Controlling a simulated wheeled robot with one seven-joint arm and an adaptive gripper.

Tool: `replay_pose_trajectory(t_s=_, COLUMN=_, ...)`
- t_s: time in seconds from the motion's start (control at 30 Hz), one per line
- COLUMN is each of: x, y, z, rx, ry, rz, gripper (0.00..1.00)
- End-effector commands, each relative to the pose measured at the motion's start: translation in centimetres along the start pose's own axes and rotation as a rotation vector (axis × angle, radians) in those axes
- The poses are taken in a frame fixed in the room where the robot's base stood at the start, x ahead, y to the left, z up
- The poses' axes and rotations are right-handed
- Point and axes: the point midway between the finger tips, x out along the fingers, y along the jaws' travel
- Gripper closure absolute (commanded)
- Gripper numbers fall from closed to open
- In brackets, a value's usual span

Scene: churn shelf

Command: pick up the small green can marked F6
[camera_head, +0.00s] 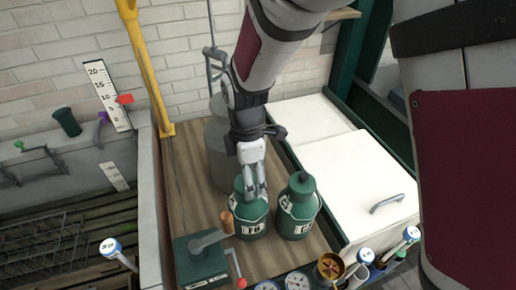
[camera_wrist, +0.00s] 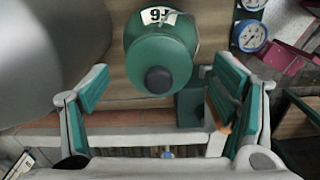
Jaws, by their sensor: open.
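In the head view two small green cans with white label bands stand side by side on a wooden board, the left can (camera_head: 250,222) and the right can (camera_head: 297,207). Their marks are too small to read surely there. My gripper (camera_head: 256,190) points down over the left can, overlapping its top. In the wrist view a green can (camera_wrist: 160,55) with a dark knob lies ahead between my fingers; its label looks like F6 upside down. My gripper (camera_wrist: 160,105) is open there, its green-padded fingers apart and empty.
A large grey churn (camera_head: 216,150) stands behind the cans and fills the wrist view's left (camera_wrist: 50,50). A green crank box (camera_head: 200,262) with a wooden handle (camera_head: 227,222) is close on the left. Gauges (camera_head: 297,281) line the front; a white lidded chest (camera_head: 350,178) is on the right.

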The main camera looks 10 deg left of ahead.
Motion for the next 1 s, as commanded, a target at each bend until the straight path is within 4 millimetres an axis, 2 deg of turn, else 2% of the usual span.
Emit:
replay_pose_trajectory(t_s=0.43, x=4.6, y=0.0, z=-0.4, rx=0.0, ry=-0.001, rz=-0.001, gripper=0.2)
replay_pose_trajectory(t_s=0.77, x=5.2, y=0.1, z=-0.4, rx=0.0, ry=0.0, rz=0.001, gripper=0.2)
replay_pose_trajectory(t_s=1.0, x=5.2, y=0.1, z=-0.4, rx=0.0, ry=0.0, rz=0.001, gripper=0.74)
